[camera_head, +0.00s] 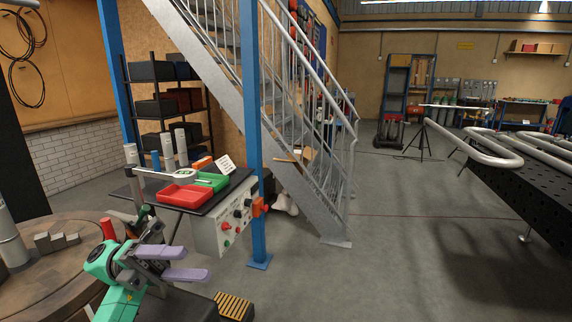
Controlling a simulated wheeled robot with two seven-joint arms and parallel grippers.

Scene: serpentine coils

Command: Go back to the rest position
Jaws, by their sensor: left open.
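My left gripper (194,264), with two pale purple fingers on a teal and dark wrist, is low in the left part of the head view. Its fingers are spread apart, with nothing seen between them. It is in front of a small control stand (222,230) and apart from it in the picture. My right gripper is not in view. A grey serpentine coil (482,150) of bent tube lies on a black perforated table (520,193) at the right, far from my left gripper.
A red tray (184,197) and a green tray (211,181) sit on the control stand. A round brown table (45,270) is at the lower left. A blue post (252,130) and a metal staircase (300,185) stand behind. The grey floor (370,260) in the middle is clear.

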